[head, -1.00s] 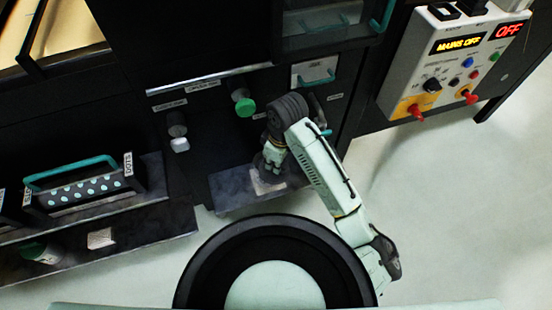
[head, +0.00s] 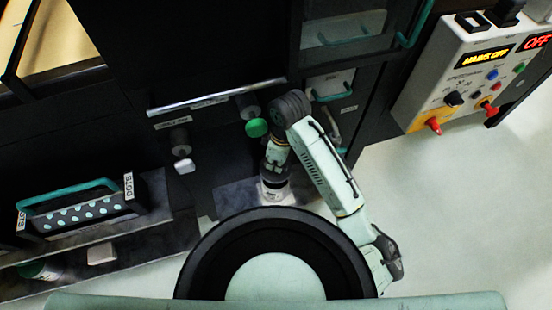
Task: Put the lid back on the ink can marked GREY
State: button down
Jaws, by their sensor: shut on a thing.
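A white can with a dark-printed label (head: 273,192) stands on the low grey shelf in the middle of the head view. Its print is too small to read. My gripper (head: 272,174) points down right over the can's top. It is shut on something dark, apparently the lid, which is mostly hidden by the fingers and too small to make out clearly. I cannot tell whether the lid touches the can's rim.
The grey shelf (head: 232,200) juts from the dark machine front. A green knob (head: 257,128) sits close to my wrist. A dotted roller with a teal handle (head: 80,208) lies at left, above a lower step with a white block (head: 102,253) and a green-topped jar (head: 38,270).

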jog(key=shift+f+b, duration=1.35)
jog(key=shift+b, duration=0.45)
jog(key=shift+f, duration=1)
jog(key=shift+r+p, duration=0.1)
jog(key=shift+p, duration=1.7)
jog(key=shift+f+p, duration=0.2)
jog(key=shift+p, duration=0.5)
dwell(0.5)
jog(key=c, duration=1.6)
grip_release()
jog(key=shift+o, duration=0.6)
jog(key=o, duration=0.4)
